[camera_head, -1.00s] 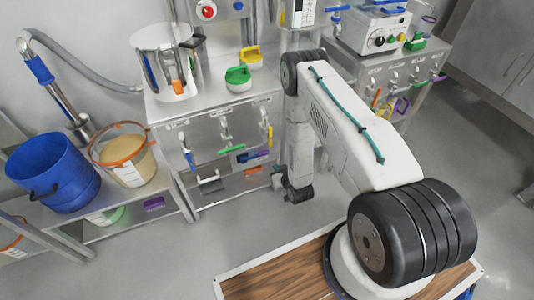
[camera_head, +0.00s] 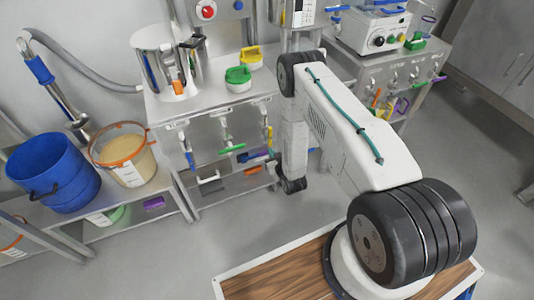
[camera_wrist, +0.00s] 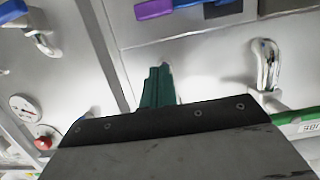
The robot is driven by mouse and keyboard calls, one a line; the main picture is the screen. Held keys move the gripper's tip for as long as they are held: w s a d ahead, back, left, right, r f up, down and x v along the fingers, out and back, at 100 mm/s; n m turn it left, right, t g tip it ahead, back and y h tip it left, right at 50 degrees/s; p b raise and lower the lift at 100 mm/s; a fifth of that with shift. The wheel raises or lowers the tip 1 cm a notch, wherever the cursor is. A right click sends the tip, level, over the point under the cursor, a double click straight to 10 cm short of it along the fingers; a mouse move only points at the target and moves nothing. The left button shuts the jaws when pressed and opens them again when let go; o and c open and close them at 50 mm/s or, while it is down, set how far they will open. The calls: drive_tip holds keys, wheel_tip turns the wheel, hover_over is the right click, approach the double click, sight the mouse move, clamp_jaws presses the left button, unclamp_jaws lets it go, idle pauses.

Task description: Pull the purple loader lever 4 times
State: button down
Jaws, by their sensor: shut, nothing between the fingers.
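In the head view a purple-handled lever (camera_head: 440,77) shows on the front of the right bench, beside a green-handled one. In the wrist view a purple bar (camera_wrist: 154,9) lies at the top edge, cut off by the frame; I cannot tell whether it is the loader lever. My gripper (camera_wrist: 158,80) shows in the wrist view with its green fingers together and empty. They are apart from the purple bar, below it in the picture. In the head view my arm hides most of the gripper.
The left bench (camera_head: 206,112) carries several levers, including a green-handled one (camera_head: 231,149) and a blue one (camera_head: 189,159). A chrome lever (camera_wrist: 268,62) shows right of my fingers. A blue bucket (camera_head: 52,172) and a tub (camera_head: 124,152) stand at left. Floor in front is clear.

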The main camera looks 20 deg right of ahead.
sight(263, 142)
drive_tip(key=x, duration=0.5)
drive_tip(key=shift+w+f, duration=0.1)
drive_tip(key=shift+w, duration=0.25)
wheel_tip(263, 142, down, 3)
drive_tip(key=shift+s+r, duration=0.15)
drive_tip(key=shift+s, duration=0.05)
drive_tip(key=shift+f, duration=0.65)
drive_tip(key=shift+a, duration=0.1)
